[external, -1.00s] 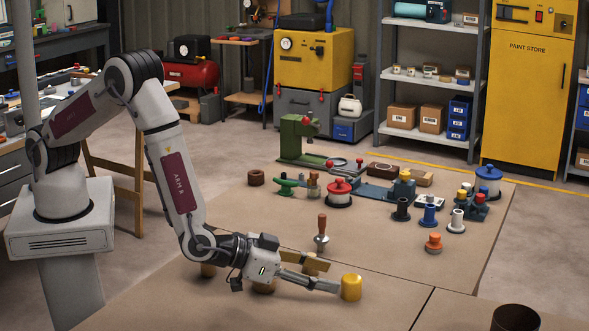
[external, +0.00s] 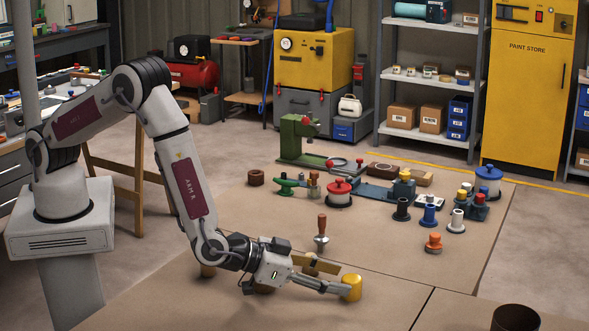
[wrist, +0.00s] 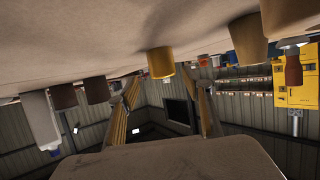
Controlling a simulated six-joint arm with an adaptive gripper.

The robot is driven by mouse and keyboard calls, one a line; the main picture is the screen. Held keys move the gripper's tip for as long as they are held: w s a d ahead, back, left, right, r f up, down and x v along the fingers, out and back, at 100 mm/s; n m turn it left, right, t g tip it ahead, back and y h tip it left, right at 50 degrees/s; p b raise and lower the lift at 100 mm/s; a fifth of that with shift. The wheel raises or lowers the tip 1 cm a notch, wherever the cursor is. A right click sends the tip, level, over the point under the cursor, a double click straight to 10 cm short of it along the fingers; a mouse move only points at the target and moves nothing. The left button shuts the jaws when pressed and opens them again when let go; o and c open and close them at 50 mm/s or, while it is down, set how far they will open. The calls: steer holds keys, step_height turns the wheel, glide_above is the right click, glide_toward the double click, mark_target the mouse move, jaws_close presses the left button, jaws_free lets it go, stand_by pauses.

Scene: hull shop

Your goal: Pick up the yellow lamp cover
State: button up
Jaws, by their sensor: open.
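The yellow lamp cover (external: 351,287) is a short yellow cylinder standing upright on the brown bench top. In the upside-down wrist view the yellow lamp cover (wrist: 161,62) appears ahead of the fingers, between their lines. My gripper (external: 341,280) is low over the bench, lying nearly flat and pointing right at the cover. Its fingers are spread with nothing held, and the near fingertip overlaps the cover's left side in the external view. In the wrist view my gripper (wrist: 168,84) shows a finger either side. Whether a finger touches the cover cannot be told.
A wooden-handled tool (external: 321,235) stands behind my gripper. A tan cylinder (external: 310,264) is partly hidden behind the fingers, and brown cylinders (external: 207,271) stand near my wrist. An orange part (external: 433,242) and a dark pot (external: 515,318) are to the right. Bench right of the cover is clear.

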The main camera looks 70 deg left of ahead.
mark_target(343, 279)
steer(key=shift+w, duration=0.15)
steer(key=shift+a+x, duration=0.15)
steer(key=shift+x, duration=0.6)
steer(key=shift+a+x, duration=0.2)
steer(key=shift+x, duration=1.55)
steer(key=c, duration=1)
